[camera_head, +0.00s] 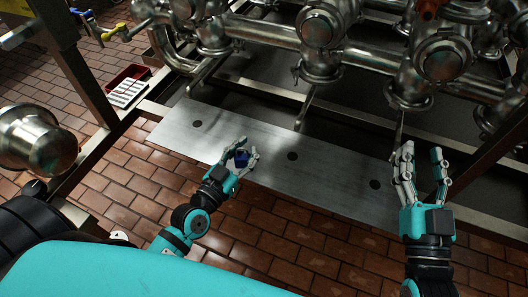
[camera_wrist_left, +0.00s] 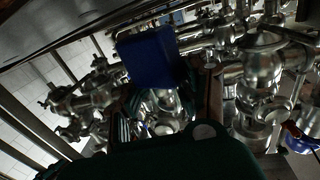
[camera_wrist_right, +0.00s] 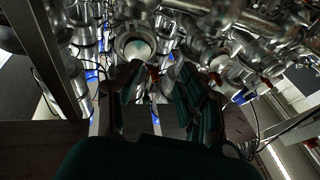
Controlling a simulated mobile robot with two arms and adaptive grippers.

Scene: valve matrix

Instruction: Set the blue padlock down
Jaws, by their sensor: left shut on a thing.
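The blue padlock (camera_head: 241,159) is between the fingers of my left gripper (camera_head: 240,156), which is shut on it. In the head view they appear over the front part of the grey metal plate (camera_head: 260,140); I cannot tell how high above it. In the left wrist view the padlock (camera_wrist_left: 150,57) shows as a dark blue block in front of the pipes. Its shackle cannot be made out. My right gripper (camera_head: 421,165) is open and empty, with its fingers pointing up near the plate's right end.
Steel pipes and valves (camera_head: 300,40) fill the back. A red tray (camera_head: 128,78) and a white slotted holder (camera_head: 127,92) lie at the left. A steel vessel (camera_head: 35,140) stands at far left. The plate has dark round spots and bare room beside my left gripper.

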